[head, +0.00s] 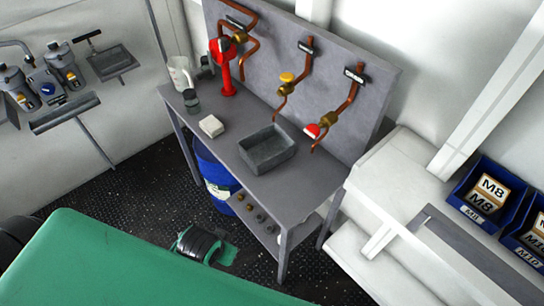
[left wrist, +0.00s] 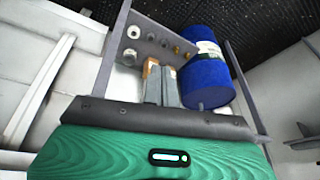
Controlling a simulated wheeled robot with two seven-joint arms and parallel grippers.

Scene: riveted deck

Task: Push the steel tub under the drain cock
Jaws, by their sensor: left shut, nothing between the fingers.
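The steel tub (head: 267,147) is an open grey rectangular box on the grey bench top, near its front edge. Copper pipes with taps come down the bench's back panel. A yellow-handled tap (head: 287,78) is behind the tub, and a red-handled tap (head: 313,130) is to its right, nearer me. The tub sits left of the red-handled tap's outlet, not under it. Tap labels are too small to read. My left gripper (left wrist: 160,87) shows in the left wrist view, shut and empty, below the bench's lower shelf in the picture. Its fingers are hidden in the head view.
On the bench (head: 308,176) are a white block (head: 211,126), a pale jug (head: 181,73) and a red stand (head: 227,75). A blue drum (head: 213,178) stands below. The lower shelf (left wrist: 165,45) holds several fittings. Bench top right of the tub is clear.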

